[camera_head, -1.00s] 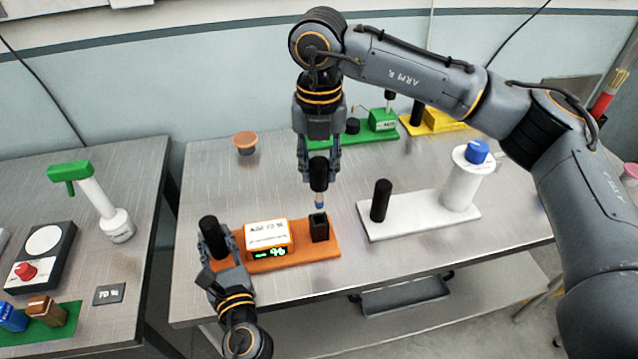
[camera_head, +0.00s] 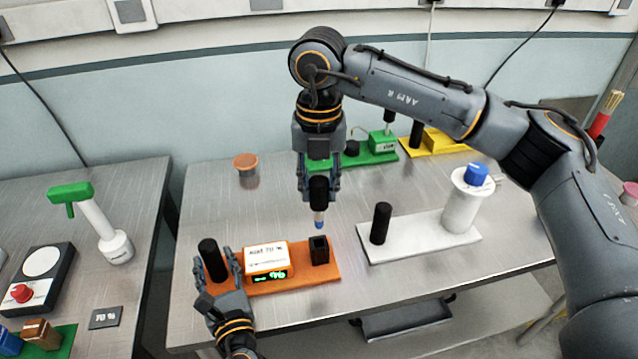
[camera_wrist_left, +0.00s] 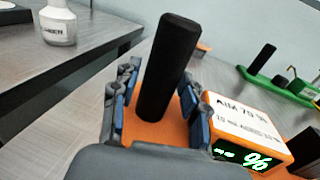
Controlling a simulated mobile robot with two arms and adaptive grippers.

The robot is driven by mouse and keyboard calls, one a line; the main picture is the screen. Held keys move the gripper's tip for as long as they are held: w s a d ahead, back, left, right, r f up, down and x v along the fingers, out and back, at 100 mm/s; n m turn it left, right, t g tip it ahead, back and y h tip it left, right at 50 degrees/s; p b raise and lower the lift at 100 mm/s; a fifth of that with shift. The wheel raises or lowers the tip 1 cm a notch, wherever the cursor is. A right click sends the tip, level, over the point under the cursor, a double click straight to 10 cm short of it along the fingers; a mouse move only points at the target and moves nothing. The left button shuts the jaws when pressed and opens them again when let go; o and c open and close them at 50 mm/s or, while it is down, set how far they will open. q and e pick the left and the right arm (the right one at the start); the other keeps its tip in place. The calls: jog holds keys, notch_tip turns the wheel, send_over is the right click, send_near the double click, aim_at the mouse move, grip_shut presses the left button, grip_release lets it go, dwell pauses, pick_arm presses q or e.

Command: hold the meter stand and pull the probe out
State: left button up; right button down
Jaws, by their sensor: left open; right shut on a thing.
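The orange meter stand (camera_head: 325,272) lies near the front of the middle table. It carries a black post (camera_head: 212,259), a white-topped meter with a green display (camera_head: 268,264), and a black square socket (camera_head: 319,250). My right gripper (camera_head: 319,188) is shut on the probe (camera_head: 319,216), which hangs upright with its blue tip just above the socket, clear of it. My left gripper (camera_head: 219,272) is open around the black post; in the left wrist view the post (camera_wrist_left: 167,70) stands between the two fingers, with gaps showing.
A white stand (camera_head: 420,237) with a black post and a blue-capped bottle stands to the right. Green (camera_head: 350,158) and yellow (camera_head: 440,146) stands are at the back. An orange-lidded jar (camera_head: 246,165) stands back left. A second table on the left holds other devices.

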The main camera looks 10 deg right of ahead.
aim_at(208, 246)
pick_arm(q)
notch_tip(208, 246, up, 8)
jog(key=p, duration=0.8)
jog(key=shift+f, duration=0.2)
pick_arm(e)
notch_tip(208, 246, up, 8)
jog(key=shift+r, duration=0.1)
pick_arm(q)
jog(key=shift+s+f, duration=0.1)
jog(key=shift+s, duration=0.05)
jog(key=v, duration=0.8)
jog(key=shift+s+p, duration=0.35)
jog(key=shift+p, duration=0.1)
pick_arm(e)
jog(key=shift+r, duration=0.35)
